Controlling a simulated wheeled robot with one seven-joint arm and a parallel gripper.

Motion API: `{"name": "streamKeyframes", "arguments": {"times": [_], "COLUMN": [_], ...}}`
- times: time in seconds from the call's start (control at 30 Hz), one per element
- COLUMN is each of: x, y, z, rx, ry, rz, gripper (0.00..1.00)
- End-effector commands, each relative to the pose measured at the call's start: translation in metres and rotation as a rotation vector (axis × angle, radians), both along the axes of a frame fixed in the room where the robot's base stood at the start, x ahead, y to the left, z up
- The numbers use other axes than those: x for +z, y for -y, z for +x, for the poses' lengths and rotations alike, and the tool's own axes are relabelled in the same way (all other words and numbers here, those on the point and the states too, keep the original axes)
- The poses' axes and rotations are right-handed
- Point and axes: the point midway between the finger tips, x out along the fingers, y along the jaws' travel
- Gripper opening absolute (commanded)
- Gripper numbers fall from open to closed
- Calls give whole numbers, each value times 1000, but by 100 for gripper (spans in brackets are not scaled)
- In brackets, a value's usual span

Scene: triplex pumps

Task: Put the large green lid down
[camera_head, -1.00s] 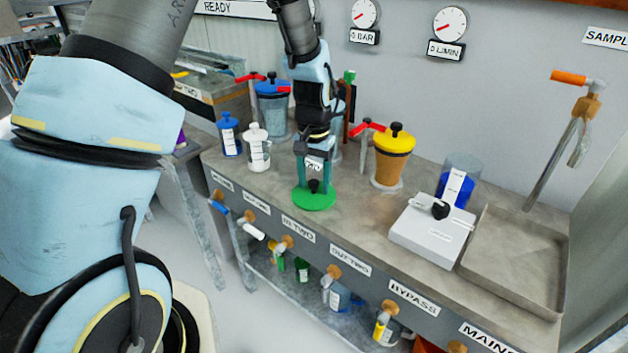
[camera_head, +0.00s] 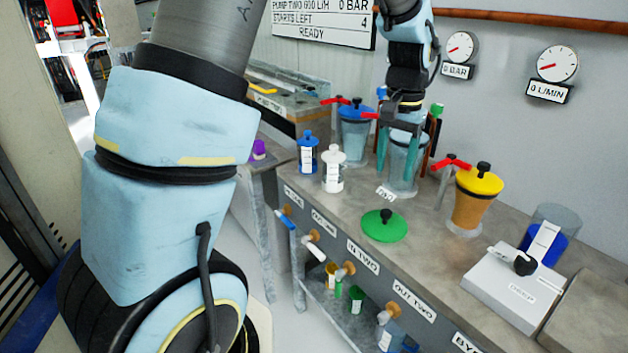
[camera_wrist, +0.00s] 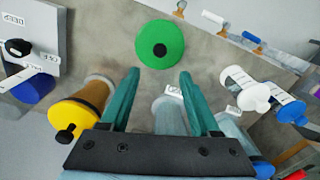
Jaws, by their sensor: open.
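The large green lid (camera_head: 384,225) lies flat on the grey bench top near its front edge, black knob up. It also shows in the wrist view (camera_wrist: 160,45), beyond the fingertips and clear of them. My gripper (camera_head: 398,176) is open and empty, raised above the bench behind the lid. In the wrist view its two teal fingers (camera_wrist: 158,76) are spread apart with nothing between them. A clear vessel (camera_head: 403,160) without a visible lid stands behind the fingers.
A yellow-lidded orange vessel (camera_head: 475,195) stands right of my gripper, and a blue-lidded vessel (camera_head: 354,135) left. White (camera_head: 333,170) and blue (camera_head: 307,155) bottles stand at the left. A white box (camera_head: 515,285) sits at the right. Valve handles line the bench front.

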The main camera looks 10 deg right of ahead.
Motion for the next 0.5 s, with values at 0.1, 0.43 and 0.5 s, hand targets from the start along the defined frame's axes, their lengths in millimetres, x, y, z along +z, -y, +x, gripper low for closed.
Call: {"name": "streamKeyframes", "arguments": {"times": [0.1, 0.43, 0.5], "x": [0, -9, -12], "y": [-20, -216, -249], "z": [6, 3, -9], "rx": [42, 464, 547], "ry": [6, 74, 92], "rz": [-4, -49, -56], "gripper": [63, 63, 63]}}
